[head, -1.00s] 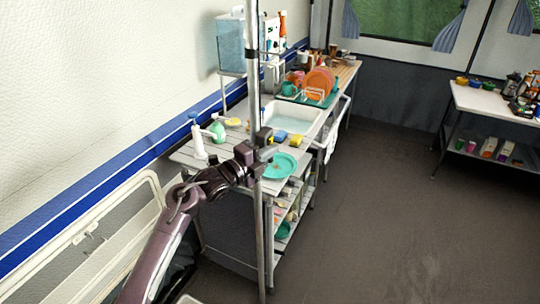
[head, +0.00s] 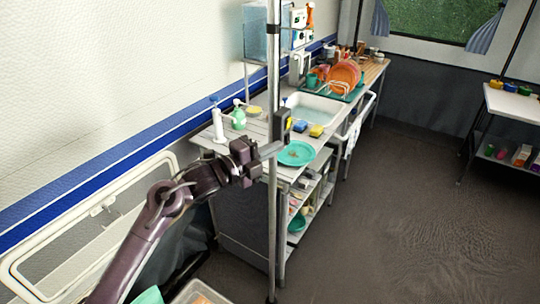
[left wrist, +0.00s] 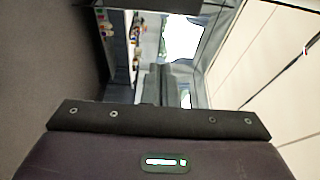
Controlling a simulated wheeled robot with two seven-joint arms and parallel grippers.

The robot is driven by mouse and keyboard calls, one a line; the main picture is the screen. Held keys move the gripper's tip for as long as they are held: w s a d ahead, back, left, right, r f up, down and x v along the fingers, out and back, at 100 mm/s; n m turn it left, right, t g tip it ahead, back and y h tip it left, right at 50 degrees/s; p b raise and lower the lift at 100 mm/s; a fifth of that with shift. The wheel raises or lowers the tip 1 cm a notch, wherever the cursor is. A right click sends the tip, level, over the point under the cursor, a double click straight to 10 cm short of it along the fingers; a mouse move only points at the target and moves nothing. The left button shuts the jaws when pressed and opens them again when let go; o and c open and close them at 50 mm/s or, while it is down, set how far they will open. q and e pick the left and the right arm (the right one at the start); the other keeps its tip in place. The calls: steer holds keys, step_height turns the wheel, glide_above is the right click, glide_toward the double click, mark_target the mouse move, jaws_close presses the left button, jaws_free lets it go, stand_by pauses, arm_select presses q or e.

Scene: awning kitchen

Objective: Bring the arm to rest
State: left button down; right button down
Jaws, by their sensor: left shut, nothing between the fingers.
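My left arm comes in from the lower left of the head view. My left gripper (head: 272,149) is shut and empty, held in the air in front of the counter, level in the picture with the teal plate. In the left wrist view, my own dark purple housing fills the bottom and the fingertips are hard to make out. My right gripper is not in view.
A metal pole (head: 273,210) stands close to my gripper in the picture. Behind are the teal plate (head: 297,153), green bottle (head: 238,118), sponges (head: 316,130), sink (head: 314,107) and dish rack with orange plates (head: 343,76). A white table (head: 512,104) is at right. Open floor lies right of the counter.

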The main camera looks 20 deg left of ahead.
arm_select(q)
steer(key=shift+s+a, duration=0.2)
stand_by(0.4)
